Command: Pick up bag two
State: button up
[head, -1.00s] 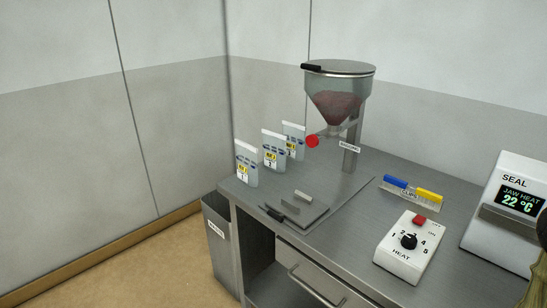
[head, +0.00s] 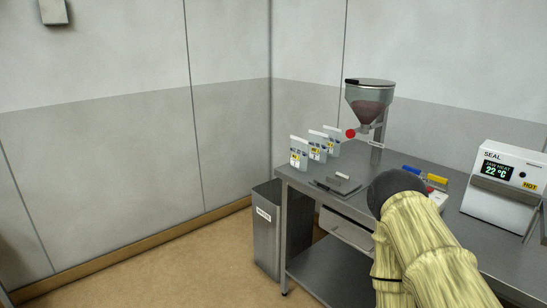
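The middle one, bag two (head: 317,147), stands between the front bag (head: 298,153) and the rear bag (head: 333,140). Its number is too small to read surely now. My arm, in a yellowish ribbed cover with a dark rounded part, reaches in from the lower right in the head view. My gripper is not visible, and I see nothing held. The bags are well apart from the visible arm.
A hopper (head: 369,106) with dark red contents and a red knob stands behind the bags. A sealer (head: 502,185) reading 22 °C stands right. My arm mostly hides the heat control box. A grey bin (head: 266,230) stands left; the floor there is clear.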

aim_at(319, 141)
jog(key=u, duration=0.85)
jog(key=i, duration=1.55)
jog(key=z, duration=0.75)
